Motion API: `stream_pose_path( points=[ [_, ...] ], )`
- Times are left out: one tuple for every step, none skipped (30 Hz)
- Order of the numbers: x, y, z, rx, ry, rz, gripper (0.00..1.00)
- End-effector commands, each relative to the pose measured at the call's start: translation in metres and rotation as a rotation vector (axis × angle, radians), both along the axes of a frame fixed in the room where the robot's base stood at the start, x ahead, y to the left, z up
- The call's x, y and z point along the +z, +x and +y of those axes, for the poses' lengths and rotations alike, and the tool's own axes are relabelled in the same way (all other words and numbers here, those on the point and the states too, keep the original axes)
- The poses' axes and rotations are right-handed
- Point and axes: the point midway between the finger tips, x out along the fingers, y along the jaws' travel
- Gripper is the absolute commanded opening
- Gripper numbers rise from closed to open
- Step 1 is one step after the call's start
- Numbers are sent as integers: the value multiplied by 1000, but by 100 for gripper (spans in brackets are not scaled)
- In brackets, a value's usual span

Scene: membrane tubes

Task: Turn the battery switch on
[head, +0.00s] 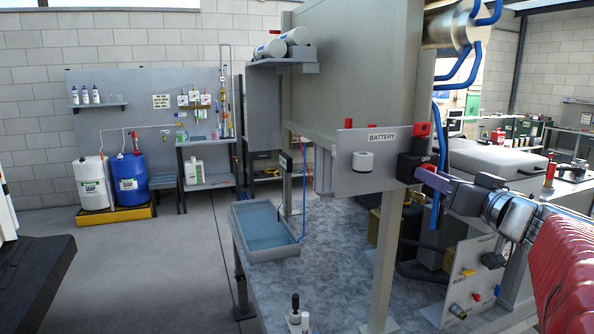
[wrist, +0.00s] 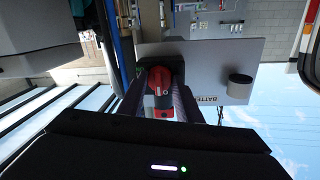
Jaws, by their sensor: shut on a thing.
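The battery switch (head: 410,162) is a black block on the right part of a grey plate (head: 358,180) labelled BATTERY. OFF is readable on the block. A red part sticks up above it, and a little red shows at my fingertips. My gripper (head: 431,178) reaches in from the right at the block. In the wrist view, the red switch handle (wrist: 158,88) lies between my two fingers, and my gripper is shut on it. The fingers partly hide the handle and the black block behind it.
A white round knob (head: 363,161) sits on the same plate, left of the switch. A grey post (head: 387,260) stands below the plate. Blue hoses (head: 437,190) hang close behind my gripper. A water tray (head: 262,230) stands at the left of the bench.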

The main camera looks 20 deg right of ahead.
Motion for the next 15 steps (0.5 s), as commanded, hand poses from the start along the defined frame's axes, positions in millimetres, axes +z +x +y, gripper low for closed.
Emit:
stream_pose_path(
  points=[
    [0, 0, 0, -1, 0, 0, 18],
    [0, 0, 0, -1, 0, 0, 16],
    [0, 0, 0, -1, 0, 0, 13],
    [0, 0, 0, -1, 0, 0, 11],
    [0, 0, 0, -1, 0, 0, 9],
    [0, 0, 0, -1, 0, 0, 9],
    [0, 0, 0, -1, 1, 0, 9],
    [0, 0, -1, -2, 1, 0, 9],
    [0, 0, -1, -2, 3, 0, 9],
    [0, 0, -1, -2, 5, 0, 9],
    [0, 0, -1, -2, 8, 1, 9],
    [0, 0, -1, -2, 14, 0, 9],
    [0, 0, -1, -2, 18, 1, 9],
    [0, 0, -1, -2, 24, 1, 9],
    [0, -1, -1, -2, 34, 1, 9]
  ],
)
